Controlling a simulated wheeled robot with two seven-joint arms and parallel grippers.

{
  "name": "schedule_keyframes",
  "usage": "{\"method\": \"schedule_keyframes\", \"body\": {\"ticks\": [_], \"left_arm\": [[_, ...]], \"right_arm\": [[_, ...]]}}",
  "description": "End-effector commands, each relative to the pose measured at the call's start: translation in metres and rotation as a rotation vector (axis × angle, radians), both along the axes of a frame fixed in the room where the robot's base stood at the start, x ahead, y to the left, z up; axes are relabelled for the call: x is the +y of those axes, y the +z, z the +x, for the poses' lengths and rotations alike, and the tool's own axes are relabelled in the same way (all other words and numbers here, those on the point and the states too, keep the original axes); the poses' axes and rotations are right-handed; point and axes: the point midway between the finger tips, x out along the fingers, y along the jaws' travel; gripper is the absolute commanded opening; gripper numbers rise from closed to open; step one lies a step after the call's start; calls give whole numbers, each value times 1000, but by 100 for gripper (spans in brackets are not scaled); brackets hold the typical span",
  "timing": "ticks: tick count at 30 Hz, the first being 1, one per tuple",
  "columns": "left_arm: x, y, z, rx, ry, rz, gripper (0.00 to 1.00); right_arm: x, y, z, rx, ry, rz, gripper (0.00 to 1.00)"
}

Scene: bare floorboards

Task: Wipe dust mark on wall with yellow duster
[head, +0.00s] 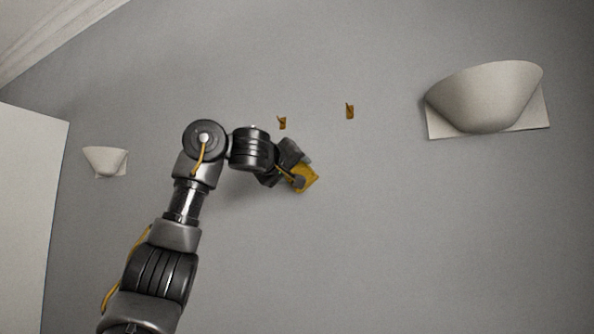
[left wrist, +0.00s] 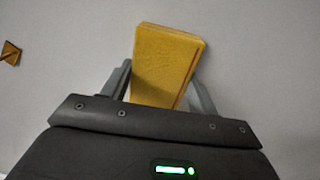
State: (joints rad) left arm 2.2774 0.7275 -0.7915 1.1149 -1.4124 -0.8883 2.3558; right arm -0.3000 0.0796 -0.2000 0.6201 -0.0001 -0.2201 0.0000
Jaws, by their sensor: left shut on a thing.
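The yellow duster (head: 307,178) is at the end of my left arm, close to the grey wall (head: 420,230). My left gripper (head: 296,177) is shut on it. In the left wrist view the duster (left wrist: 166,62) stands out between the two fingers of the gripper (left wrist: 160,90), with the wall behind it. I cannot tell whether the duster touches the wall. No dust mark can be made out on the wall in either view. My right gripper is not in view.
Two small brown hooks (head: 282,122) (head: 350,111) are on the wall above the duster; one brown piece also shows in the left wrist view (left wrist: 10,53). A large wall lamp (head: 487,95) is at upper right, a smaller one (head: 105,160) at left. The wall right of the duster is clear.

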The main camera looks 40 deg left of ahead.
Motion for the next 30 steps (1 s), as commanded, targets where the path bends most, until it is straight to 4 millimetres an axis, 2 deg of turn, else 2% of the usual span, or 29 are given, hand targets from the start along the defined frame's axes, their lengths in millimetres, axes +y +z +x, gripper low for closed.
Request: {"method": "schedule_keyframes", "body": {"ticks": [6, 17, 30], "left_arm": [[20, -1, -6, 0, 2, -3, 41], [29, -1, -8, 1, 2, -2, 41], [61, -1, -20, 1, 2, -2, 41]], "right_arm": [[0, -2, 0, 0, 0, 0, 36], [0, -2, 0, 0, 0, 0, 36], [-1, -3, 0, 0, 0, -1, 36]]}}
